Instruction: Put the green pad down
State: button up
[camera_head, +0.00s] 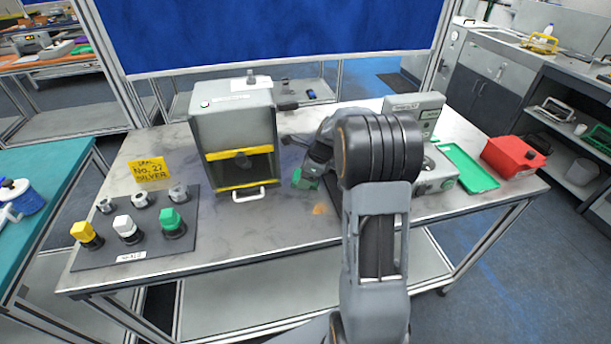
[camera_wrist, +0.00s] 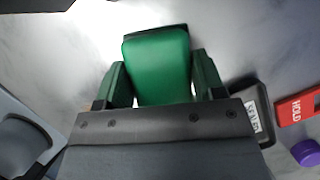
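The green pad (camera_wrist: 157,62) is between the two fingers of my gripper (camera_wrist: 160,82) in the wrist view. The fingers appear to press on its sides, with thin bright slivers low beside them. A dark edge shows along the pad's far side. In the head view my gripper (camera_head: 306,178) is low over the grey table, right of the grey box machine (camera_head: 236,124), with green at its tip. My arm hides part of that area. I cannot tell from these views whether the pad touches the table.
A dark mat (camera_head: 108,233) holds yellow, white and green-topped stamps at left, by a yellow sign (camera_head: 149,172). A green tray (camera_head: 467,177) and red box (camera_head: 514,156) stand at right. A red HOLD block (camera_wrist: 297,108) and purple knob (camera_wrist: 306,152) show near my gripper.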

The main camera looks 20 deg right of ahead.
jog(key=o, duration=0.5)
jog(key=shift+c, duration=0.2)
jog(key=v, duration=1.2)
jog(key=shift+r, duration=0.1)
